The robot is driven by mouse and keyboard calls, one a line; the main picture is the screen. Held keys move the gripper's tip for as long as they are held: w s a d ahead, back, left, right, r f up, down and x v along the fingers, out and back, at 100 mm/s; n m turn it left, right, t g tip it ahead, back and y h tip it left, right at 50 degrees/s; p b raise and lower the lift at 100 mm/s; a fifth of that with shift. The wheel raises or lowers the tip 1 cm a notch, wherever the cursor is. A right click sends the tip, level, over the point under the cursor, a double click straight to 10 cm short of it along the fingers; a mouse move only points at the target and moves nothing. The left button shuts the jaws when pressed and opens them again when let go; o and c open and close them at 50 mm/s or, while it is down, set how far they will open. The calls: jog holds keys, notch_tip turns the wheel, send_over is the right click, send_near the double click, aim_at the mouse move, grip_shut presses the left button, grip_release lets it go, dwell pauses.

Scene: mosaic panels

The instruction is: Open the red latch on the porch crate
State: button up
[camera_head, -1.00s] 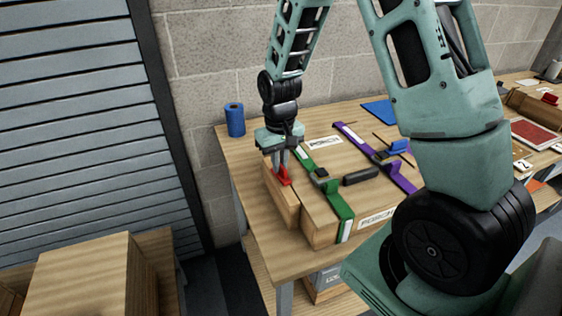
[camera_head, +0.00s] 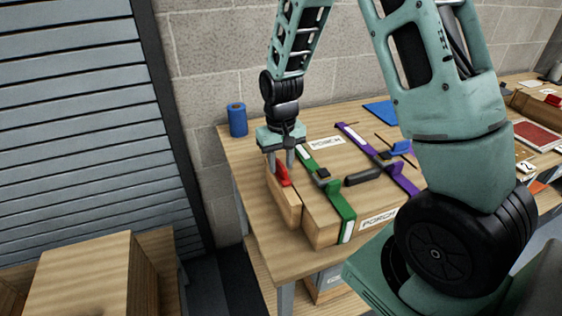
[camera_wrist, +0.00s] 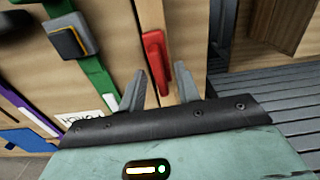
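The porch crate (camera_head: 318,224) is a wooden box with PORCH labels, standing on the wooden workbench. The red latch (camera_head: 284,178) is a small red bar at the crate's left end; it also shows in the wrist view (camera_wrist: 155,58), lengthwise between two wooden faces. My gripper (camera_head: 280,167) points down over the latch. Its two fingers are spread, one on each side of the red bar in the wrist view (camera_wrist: 161,76), with gaps visible. It holds nothing. Whether the fingertips reach down beside the latch or stop above it is hard to tell.
A green strap (camera_head: 343,212) and a purple strap (camera_head: 404,181) cross the crate, with a dark handle (camera_head: 361,177) between them. A blue roll (camera_head: 237,119) stands at the bench's back left corner. A blue sheet (camera_head: 381,111) lies behind. Bench left of the crate is clear.

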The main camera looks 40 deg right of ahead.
aim_at(281, 164)
notch_tip(281, 164, up, 17)
jog(key=b, duration=0.2)
jog(key=shift+r, duration=0.2)
dwell(0.6)
